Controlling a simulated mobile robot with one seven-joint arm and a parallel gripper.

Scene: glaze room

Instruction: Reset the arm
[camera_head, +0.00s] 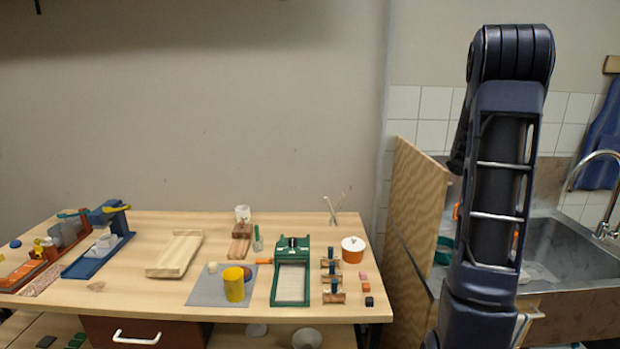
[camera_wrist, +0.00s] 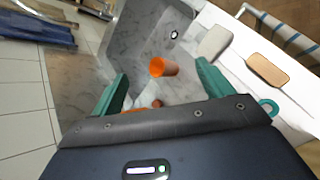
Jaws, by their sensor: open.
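My arm stands folded upright at the right of the head view, in front of the sink (camera_head: 580,262). In the wrist view my gripper (camera_wrist: 162,82) shows two green fingers spread apart with nothing held between them. It points toward the grey sink basin (camera_wrist: 135,48). An orange cup (camera_wrist: 163,67) lies in the basin, seen between and beyond the fingers. Another orange and white item near the gripper's palm is partly hidden. In the head view my arm hides most of the gripper.
A wooden table (camera_head: 150,222) on the left carries a wooden tray (camera_head: 174,254), yellow cylinder (camera_head: 234,285), green framed device (camera_head: 291,275) and orange pot (camera_head: 353,250). A wooden panel (camera_head: 418,190) stands between table and sink. A tap (camera_head: 603,226) rises at right.

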